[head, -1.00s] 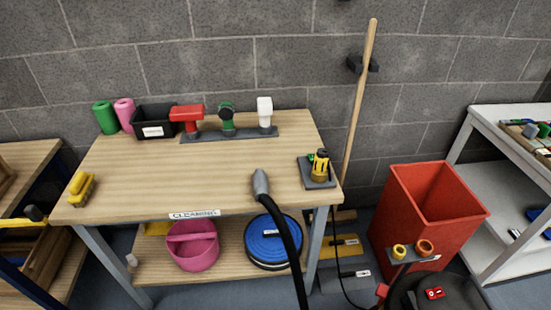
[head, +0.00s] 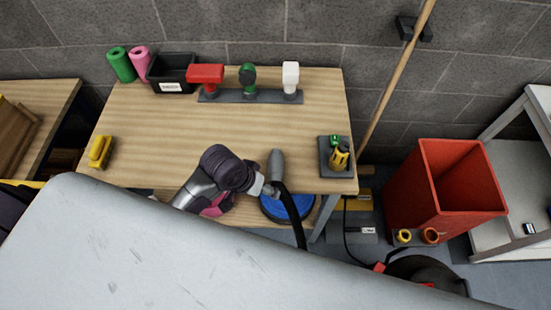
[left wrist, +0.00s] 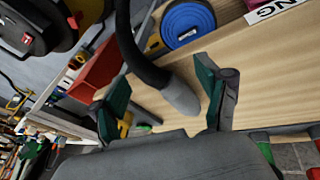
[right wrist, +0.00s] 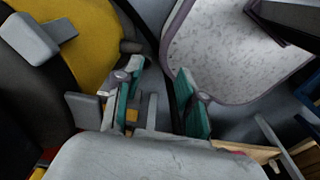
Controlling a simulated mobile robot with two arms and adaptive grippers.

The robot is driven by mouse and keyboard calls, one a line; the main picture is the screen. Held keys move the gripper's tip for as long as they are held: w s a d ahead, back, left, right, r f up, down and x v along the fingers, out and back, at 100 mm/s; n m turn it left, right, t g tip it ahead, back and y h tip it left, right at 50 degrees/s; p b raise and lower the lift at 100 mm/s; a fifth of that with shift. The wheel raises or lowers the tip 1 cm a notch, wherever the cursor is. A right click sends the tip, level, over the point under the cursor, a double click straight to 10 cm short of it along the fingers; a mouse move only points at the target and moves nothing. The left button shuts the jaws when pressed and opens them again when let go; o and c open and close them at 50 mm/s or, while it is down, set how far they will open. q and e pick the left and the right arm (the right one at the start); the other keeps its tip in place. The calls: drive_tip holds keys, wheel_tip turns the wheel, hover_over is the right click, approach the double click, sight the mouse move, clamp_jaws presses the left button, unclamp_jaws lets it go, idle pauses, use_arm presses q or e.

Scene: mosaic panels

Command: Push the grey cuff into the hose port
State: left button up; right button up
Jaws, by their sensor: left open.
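The grey cuff (head: 276,163) is on the end of the black hose (head: 296,220), resting at the front edge of the workbench. My left gripper (head: 268,188) is at the cuff and hose. In the left wrist view the cuff (left wrist: 181,98) lies between its two spread fingers (left wrist: 162,78), which are not closed on it. My right gripper (right wrist: 157,95) shows only in the right wrist view, fingers apart with nothing visibly gripped. A black vacuum (head: 425,268) stands on the floor at lower right, partly hidden. I cannot make out the hose port.
The workbench (head: 215,125) has a clear middle. A yellow brush (head: 100,152) is at its left, and a grey holder (head: 327,155) with a yellow tool at its right. A red bin (head: 440,190) stands right of it. A large pale grey link of mine covers the lower left.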

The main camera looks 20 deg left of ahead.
use_arm(q)
wheel_tip(320, 180, up, 6)
drive_tip(key=w+d, duration=0.1)
drive_tip(key=w, duration=0.2)
drive_tip(key=n+g, duration=0.2)
drive_tip(key=n, duration=0.2)
approach(274, 165)
drive_tip(key=p+x, duration=0.1)
drive_tip(key=x, duration=0.4)
drive_tip(key=shift+s+f, duration=0.15)
drive_tip(key=shift+f, duration=0.1)
drive_tip(key=p+x, duration=0.1)
drive_tip(key=x, duration=0.3)
drive_tip(key=shift+f+p, duration=0.3)
drive_tip(key=shift+p, duration=0.1)
drive_tip(key=shift+w+d+f, duration=0.2)
drive_tip(key=shift+w+f, duration=0.05)
drive_tip(key=shift+f, duration=0.3)
drive_tip(key=c, duration=1.3)
use_arm(e)
drive_tip(key=r, duration=0.2)
drive_tip(key=w+r, duration=0.1)
drive_tip(key=shift+r, duration=0.4)
